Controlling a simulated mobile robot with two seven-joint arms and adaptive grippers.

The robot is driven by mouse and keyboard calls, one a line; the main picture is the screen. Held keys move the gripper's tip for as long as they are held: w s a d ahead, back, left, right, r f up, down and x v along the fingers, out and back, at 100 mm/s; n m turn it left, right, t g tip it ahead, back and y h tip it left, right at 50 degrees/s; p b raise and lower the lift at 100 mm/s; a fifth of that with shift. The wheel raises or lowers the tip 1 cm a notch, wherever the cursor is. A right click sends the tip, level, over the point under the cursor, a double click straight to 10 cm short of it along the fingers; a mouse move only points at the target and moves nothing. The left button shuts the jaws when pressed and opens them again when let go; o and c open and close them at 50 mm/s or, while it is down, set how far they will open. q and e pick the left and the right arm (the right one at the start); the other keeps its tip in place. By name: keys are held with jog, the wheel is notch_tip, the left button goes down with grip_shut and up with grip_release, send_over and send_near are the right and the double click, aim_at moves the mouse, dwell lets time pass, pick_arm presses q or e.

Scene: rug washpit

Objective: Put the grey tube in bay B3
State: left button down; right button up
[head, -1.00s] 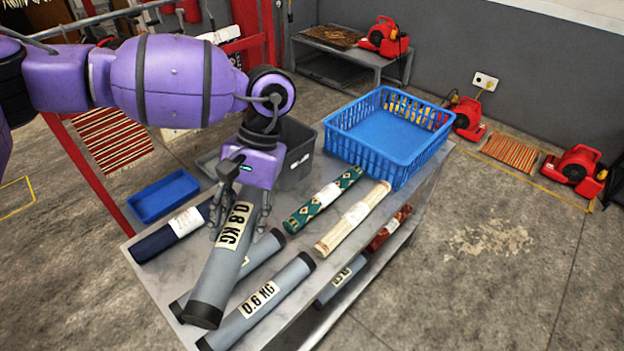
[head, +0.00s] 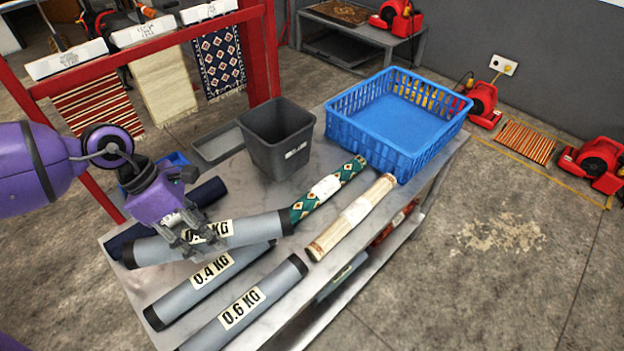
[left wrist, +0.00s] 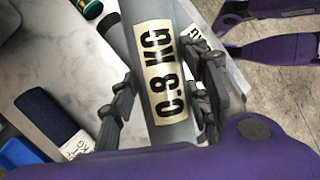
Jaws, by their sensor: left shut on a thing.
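My left gripper (head: 198,238) is shut on a grey tube (head: 262,228) with black end caps. Its label reads 0.8 KG in the left wrist view (left wrist: 168,62), where a finger lies on each side of it. In the head view the fingers partly cover this label. The tube lies across the picture over the left part of the table; its right end overlaps the green patterned roll in view. Two more grey tubes lie on the table, marked 0.4 KG (head: 180,297) and 0.6 KG (head: 280,292). I can read no B3 mark. My right gripper is out of view.
The grey table (head: 290,190) also carries a dark bin (head: 278,150), a blue basket (head: 345,130), a green roll (head: 345,180), a cream roll (head: 350,218) and a navy roll (head: 208,192). A red rack (head: 130,60) with hanging rugs stands behind. Open floor lies right.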

aim_at(189, 230)
pick_arm(q)
jog(key=a+n, duration=0.1)
jog(key=a+n+t, duration=0.1)
jog(key=n, duration=0.1)
jog(key=a+n+t, duration=0.1)
jog(key=shift+w+a+f+n+b, duration=0.2)
jog(key=shift+w+n+b, duration=0.1)
jog(key=shift+w+b, duration=0.05)
jog(key=shift+w+a+n, duration=0.1)
jog(key=shift+a+n, duration=0.15)
jog(key=shift+n, duration=0.05)
jog(key=shift+w+a+r+n+t, duration=0.1)
jog(key=shift+w+a+n+t, duration=0.1)
jog(key=shift+n+t, duration=0.15)
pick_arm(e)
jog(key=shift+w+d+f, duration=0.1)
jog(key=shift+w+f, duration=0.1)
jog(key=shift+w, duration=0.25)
